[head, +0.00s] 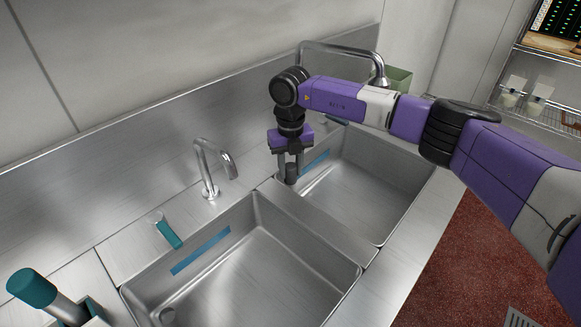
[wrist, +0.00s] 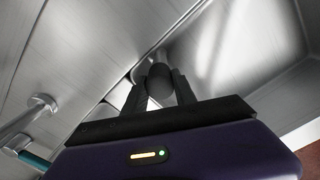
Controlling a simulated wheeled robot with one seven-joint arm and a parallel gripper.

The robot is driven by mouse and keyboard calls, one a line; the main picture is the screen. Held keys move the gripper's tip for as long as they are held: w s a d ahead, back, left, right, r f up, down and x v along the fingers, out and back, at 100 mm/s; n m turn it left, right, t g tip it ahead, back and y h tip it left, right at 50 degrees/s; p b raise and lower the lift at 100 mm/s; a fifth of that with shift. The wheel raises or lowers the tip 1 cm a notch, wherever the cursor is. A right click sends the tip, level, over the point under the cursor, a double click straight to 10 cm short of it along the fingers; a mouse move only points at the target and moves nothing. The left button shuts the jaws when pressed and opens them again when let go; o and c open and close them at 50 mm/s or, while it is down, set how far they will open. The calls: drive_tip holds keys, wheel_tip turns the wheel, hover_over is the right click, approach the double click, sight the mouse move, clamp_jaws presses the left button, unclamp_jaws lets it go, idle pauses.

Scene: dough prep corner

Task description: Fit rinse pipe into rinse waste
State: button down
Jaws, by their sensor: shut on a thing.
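My gripper (head: 290,168) points down over the back-left corner of the right basin (head: 375,195). It is shut on a dark grey cylinder, which I take to be the rinse pipe (head: 292,174). In the wrist view the pipe (wrist: 160,84) sits between both fingertips, seen nearly end-on. A pale rounded edge shows just behind it, too hidden to identify. I cannot tell whether the pipe's lower end touches anything. No waste opening is clearly visible in the right basin; my gripper covers its near corner.
A short tap (head: 212,168) stands behind the left basin, and a tall arched tap (head: 345,47) is behind my arm. A teal-and-clear item (head: 168,233) is on the back ledge. A teal-capped cylinder (head: 32,285) stands at lower left. The basins' middles are empty.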

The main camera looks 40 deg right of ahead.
drive_tip(key=shift+f+b, duration=0.5)
drive_tip(key=shift+f, duration=0.75)
drive_tip(key=c, duration=0.9)
unclamp_jaws()
drive_tip(key=shift+w+a, duration=0.1)
drive_tip(key=shift+r, duration=0.1)
drive_tip(key=shift+a+r+p, duration=0.1)
drive_tip(key=shift+r+p, duration=1.3)
drive_tip(key=shift+r, duration=0.4)
drive_tip(key=shift+d+r+p, duration=0.2)
drive_tip(key=shift+r+p, duration=1.5)
drive_tip(key=shift+r, duration=0.5)
drive_tip(key=shift+f, duration=0.1)
